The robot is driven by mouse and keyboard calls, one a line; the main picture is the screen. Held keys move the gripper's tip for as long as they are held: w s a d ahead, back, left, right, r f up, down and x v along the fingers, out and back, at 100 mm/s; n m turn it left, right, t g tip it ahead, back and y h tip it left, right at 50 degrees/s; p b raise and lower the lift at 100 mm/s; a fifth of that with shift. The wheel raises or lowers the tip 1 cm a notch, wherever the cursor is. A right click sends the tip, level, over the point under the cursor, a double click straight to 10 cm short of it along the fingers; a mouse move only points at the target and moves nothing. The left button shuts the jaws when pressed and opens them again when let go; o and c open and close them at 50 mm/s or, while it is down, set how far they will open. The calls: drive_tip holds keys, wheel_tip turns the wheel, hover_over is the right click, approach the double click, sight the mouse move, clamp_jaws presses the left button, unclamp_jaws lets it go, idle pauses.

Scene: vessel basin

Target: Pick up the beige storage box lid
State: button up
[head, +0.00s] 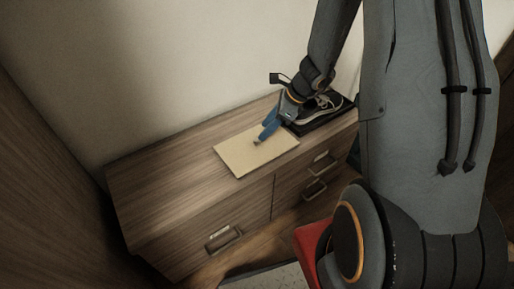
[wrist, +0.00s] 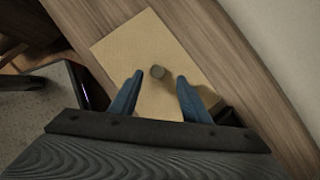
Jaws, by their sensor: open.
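The beige storage box lid (head: 240,157) lies flat on top of the wooden cabinet. Nothing is held. I cannot tell whether the fingertips touch the lid.
A shoe (head: 322,107) sits on a dark tray or box just right of the lid. The wooden cabinet (head: 150,190) has clear top surface left of the lid and drawers with handles in front. A wall stands behind it. A red object (head: 309,243) is on the floor near my base.

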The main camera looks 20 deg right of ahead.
sight(257, 144)
drive_tip(key=x, duration=0.1)
drive_tip(key=b+x, duration=0.1)
drive_tip(key=x, duration=0.3)
drive_tip(key=shift+s+f, duration=0.2)
drive_tip(key=shift+s, duration=0.05)
clamp_jaws()
